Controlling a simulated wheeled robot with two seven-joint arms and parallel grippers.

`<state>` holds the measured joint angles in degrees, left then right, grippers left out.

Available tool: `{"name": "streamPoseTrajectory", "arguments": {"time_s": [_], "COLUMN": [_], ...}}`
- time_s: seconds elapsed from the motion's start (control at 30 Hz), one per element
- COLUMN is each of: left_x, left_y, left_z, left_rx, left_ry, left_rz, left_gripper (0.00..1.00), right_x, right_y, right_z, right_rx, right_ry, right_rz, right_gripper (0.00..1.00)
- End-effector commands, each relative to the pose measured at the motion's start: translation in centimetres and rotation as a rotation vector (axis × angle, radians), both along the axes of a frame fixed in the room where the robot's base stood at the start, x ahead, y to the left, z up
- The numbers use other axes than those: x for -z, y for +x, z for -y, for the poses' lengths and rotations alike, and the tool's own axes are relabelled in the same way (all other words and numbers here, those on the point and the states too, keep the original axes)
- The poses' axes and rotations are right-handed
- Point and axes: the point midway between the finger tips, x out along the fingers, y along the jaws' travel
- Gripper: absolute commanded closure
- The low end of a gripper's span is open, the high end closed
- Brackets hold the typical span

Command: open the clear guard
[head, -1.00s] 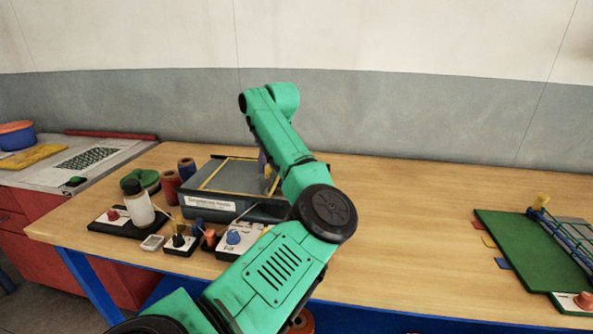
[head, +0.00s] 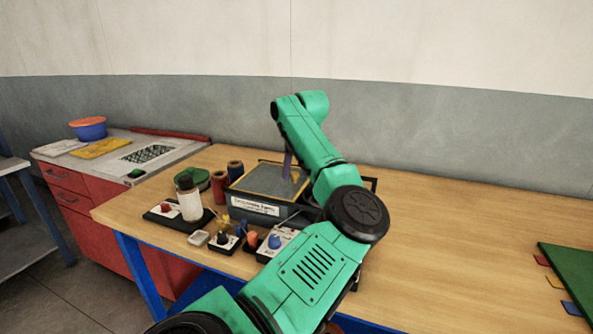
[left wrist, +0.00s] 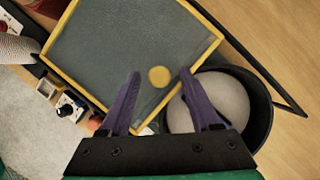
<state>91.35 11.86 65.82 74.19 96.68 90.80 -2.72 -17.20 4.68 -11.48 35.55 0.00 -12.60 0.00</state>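The clear guard (head: 262,180) is a see-through panel with a yellow frame, lying flat on top of a grey box with a white label (head: 255,205). In the left wrist view the guard (left wrist: 110,45) fills the upper left, with a round yellow knob (left wrist: 159,76) near one corner. My left gripper (head: 288,165) is above the guard, pointing down. In the left wrist view its purple fingers (left wrist: 163,88) are spread apart and empty, with the knob between and just beyond their tips. I cannot tell if they touch the guard. My right gripper is not in view.
A black cup-like holder with a pale round top (left wrist: 222,100) sits beside the guard's corner. A white bottle (head: 189,200), spools (head: 235,170) and small knob boxes (head: 226,240) crowd the box's left and front.

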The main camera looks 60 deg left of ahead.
Motion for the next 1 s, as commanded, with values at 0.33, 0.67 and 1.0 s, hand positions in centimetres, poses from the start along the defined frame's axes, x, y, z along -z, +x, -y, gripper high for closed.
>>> {"name": "streamPoseTrajectory", "arguments": {"time_s": [0.33,0.67,1.0], "left_x": [-2.9,-11.7,-13.5], "left_y": [-0.1,-0.6,-0.8], "left_z": [1.2,4.8,5.6], "left_rx": [0.001,0.002,0.0], "left_ry": [0.002,0.001,0.0], "left_rz": [0.004,0.002,0.0], "left_gripper": [0.37,0.37,0.37], "right_x": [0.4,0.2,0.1], "right_y": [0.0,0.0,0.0], "right_z": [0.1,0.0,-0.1], "right_rx": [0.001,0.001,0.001], "right_ry": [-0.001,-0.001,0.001], "right_rz": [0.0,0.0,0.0], "right_gripper": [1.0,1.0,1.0]}}
